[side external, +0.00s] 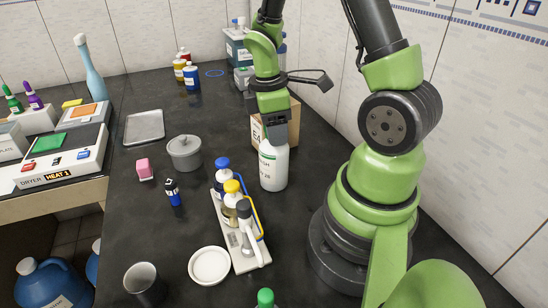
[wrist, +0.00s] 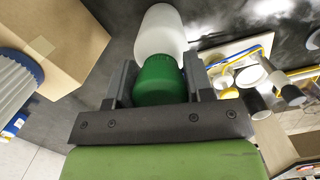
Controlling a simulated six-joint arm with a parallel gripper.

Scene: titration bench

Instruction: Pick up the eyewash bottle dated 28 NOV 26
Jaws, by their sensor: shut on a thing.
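A white eyewash bottle (side external: 273,168) with a green-edged label stands upright on the dark bench, or just above it; I cannot tell which. Only part of its label text is readable in the side view, with what looks like "28" at the end. My gripper (side external: 272,118) is above it, shut on the bottle's top. In the wrist view the bottle's green cap (wrist: 160,78) sits between the two jaws of my gripper (wrist: 158,85), with the white body (wrist: 160,32) beyond it.
A cardboard box (side external: 257,133) stands close behind the bottle. A rack (side external: 243,255) with several capped bottles is to the left and front. A white dish (side external: 209,266), a grey pot (side external: 184,152) and a dark-blue vial (side external: 174,192) stand further left.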

